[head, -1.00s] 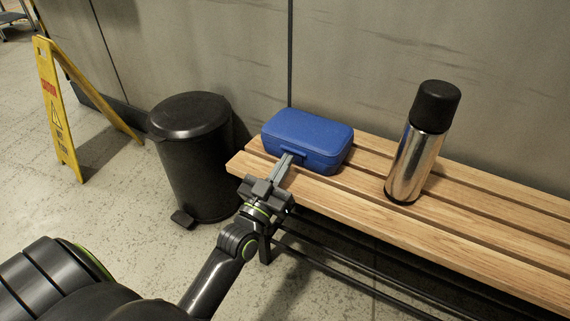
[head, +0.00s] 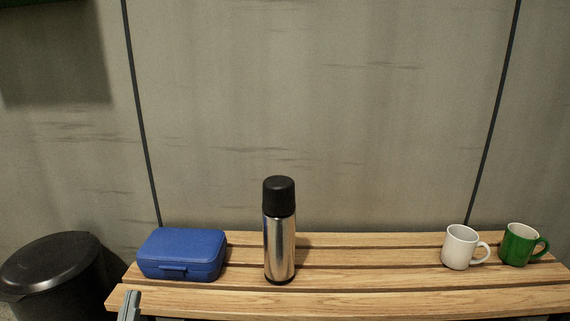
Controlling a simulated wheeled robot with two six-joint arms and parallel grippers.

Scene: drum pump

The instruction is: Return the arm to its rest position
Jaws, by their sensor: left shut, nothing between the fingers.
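The tip of my left gripper (head: 129,306) shows at the bottom left of the head view, at the bench's front left edge. Its fingers are shut with nothing between them; the rest of the arm is out of the picture. It is in front of and below the blue lunch box (head: 182,254), apart from it. The lunch box sits closed on the left end of the slatted wooden bench (head: 370,300). My right gripper is not in view.
A steel flask (head: 279,232) with a black cap stands upright right of the lunch box. A white mug (head: 461,247) and a green mug (head: 521,245) stand at the bench's right. A black bin (head: 52,268) is at the left. A grey wall stands behind.

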